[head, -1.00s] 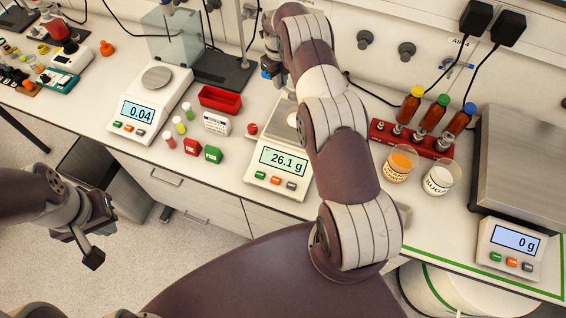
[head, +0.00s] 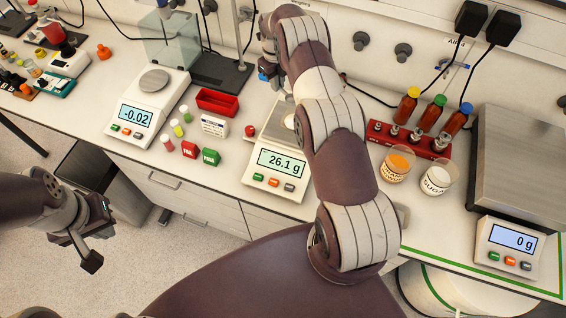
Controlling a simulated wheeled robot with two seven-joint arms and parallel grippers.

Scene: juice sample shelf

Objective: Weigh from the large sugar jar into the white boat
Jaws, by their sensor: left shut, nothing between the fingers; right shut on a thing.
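A clear jar labelled SUGAR (head: 437,181) with white contents stands on the right part of the bench. The middle scale (head: 274,172) reads 26.1 g. A pale round shape (head: 290,121) shows on its platform, partly behind my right arm; I cannot tell whether it is the white boat. My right gripper (head: 268,72) is beyond the scale at the back of the bench, with its fingers mostly hidden behind my own arm. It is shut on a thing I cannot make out. My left gripper (head: 88,250) is shut and empty, over the floor in front of the bench.
A jar with orange contents (head: 397,163) touches or nearly touches the sugar jar. A large steel-topped scale (head: 520,160) reads 0 g at right. The left scale (head: 138,118), red tray (head: 217,102) and small vials stand left.

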